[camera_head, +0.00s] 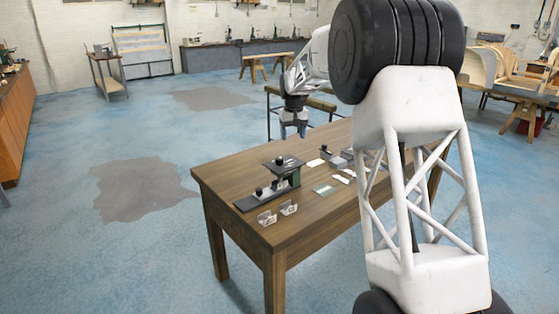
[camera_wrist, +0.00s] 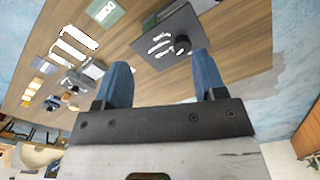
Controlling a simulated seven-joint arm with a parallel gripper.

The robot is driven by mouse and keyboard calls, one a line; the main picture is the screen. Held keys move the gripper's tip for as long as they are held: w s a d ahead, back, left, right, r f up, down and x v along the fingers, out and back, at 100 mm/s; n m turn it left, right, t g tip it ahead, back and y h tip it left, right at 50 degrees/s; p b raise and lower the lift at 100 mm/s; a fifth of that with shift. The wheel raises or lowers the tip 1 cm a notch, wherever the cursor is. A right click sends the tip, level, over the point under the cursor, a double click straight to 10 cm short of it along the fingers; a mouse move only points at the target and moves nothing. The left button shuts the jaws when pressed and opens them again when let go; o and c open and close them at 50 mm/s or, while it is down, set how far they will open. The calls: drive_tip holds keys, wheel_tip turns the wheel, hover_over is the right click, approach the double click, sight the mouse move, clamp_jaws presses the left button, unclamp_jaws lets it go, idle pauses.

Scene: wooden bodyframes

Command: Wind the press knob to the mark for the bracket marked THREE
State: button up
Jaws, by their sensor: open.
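The press (camera_head: 283,172), dark with a green side, stands on the wooden table in the head view. A small dark knob (camera_head: 280,160) sits on its top plate and another knob (camera_head: 259,191) sits lower on its long base. In the wrist view a dark knob (camera_wrist: 181,44) shows on a grey plate with white marks, too small to read. Two small pale brackets (camera_head: 267,218) (camera_head: 289,207) stand at the table's near edge; I cannot read their marks. My gripper (camera_head: 293,128) is open and empty, raised above the table; in the wrist view its blue fingers (camera_wrist: 163,75) stand apart, with the plate beyond them.
A green-grey card (camera_head: 324,190), white pieces (camera_head: 316,163) and grey parts (camera_head: 340,160) lie on the table (camera_head: 225,180) right of the press. My own arm covers the table's right part. Open floor lies to the left; benches stand farther back.

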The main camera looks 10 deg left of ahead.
hover_over(279, 159)
drive_tip(key=shift+n, duration=0.3)
drive_tip(key=f, duration=0.6)
drive_tip(key=shift+w+f, duration=0.2)
drive_tip(key=shift+f, duration=0.2)
drive_tip(key=shift+f, duration=0.1)
drive_tip(key=shift+f, duration=3.8)
drive_tip(key=c, duration=0.9)
